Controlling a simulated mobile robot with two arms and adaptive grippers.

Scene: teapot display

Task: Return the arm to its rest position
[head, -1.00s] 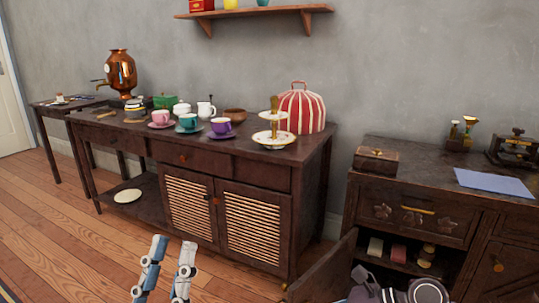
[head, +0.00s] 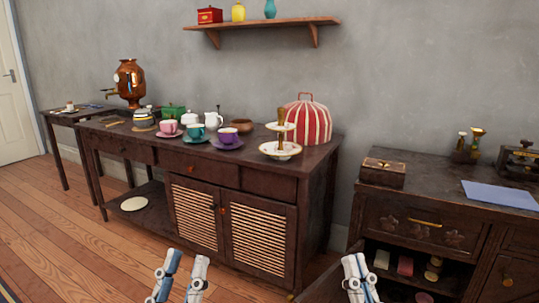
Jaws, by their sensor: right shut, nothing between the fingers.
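My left gripper (head: 187,261) is at the bottom of the head view, left of centre. Its two pale fingers stand apart with nothing between them, in front of the dark sideboard (head: 268,185). My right gripper (head: 355,261) is at the bottom, right of centre. Its fingers are together and empty, in front of the low cabinet (head: 400,212) with its open lower compartment. Neither gripper appears to touch any furniture. The rest of both arms is out of frame.
The sideboard carries cups, a tiered stand (head: 281,149) and a red striped cosy (head: 308,121). A wooden box (head: 382,174) and blue sheet (head: 500,194) lie on the cabinet. The wooden floor (head: 70,230) at left is clear.

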